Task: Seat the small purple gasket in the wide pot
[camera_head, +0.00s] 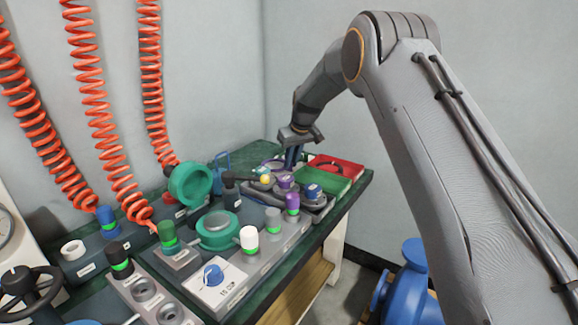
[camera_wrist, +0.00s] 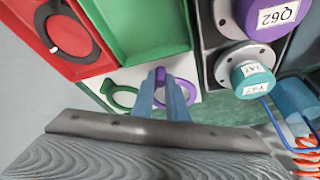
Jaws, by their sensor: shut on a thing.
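My gripper (camera_wrist: 160,78) points down at a white surface, its two blue-grey fingers close together. The purple gasket (camera_wrist: 190,88) is a ring at the fingertips, partly hidden behind them; my gripper is shut on it. In the head view, my gripper (camera_head: 291,158) is at the far end of the bench, beside the trays. A purple-topped pot labelled Q62 (camera_wrist: 268,14) and a smaller teal-topped one (camera_wrist: 252,80) stand to the right in the wrist view. I cannot tell which pot is the wide one.
A green ring (camera_wrist: 122,97) lies left of the fingers. A green tray (camera_wrist: 140,30) and a red tray (camera_wrist: 70,60) with a black ring are beyond.

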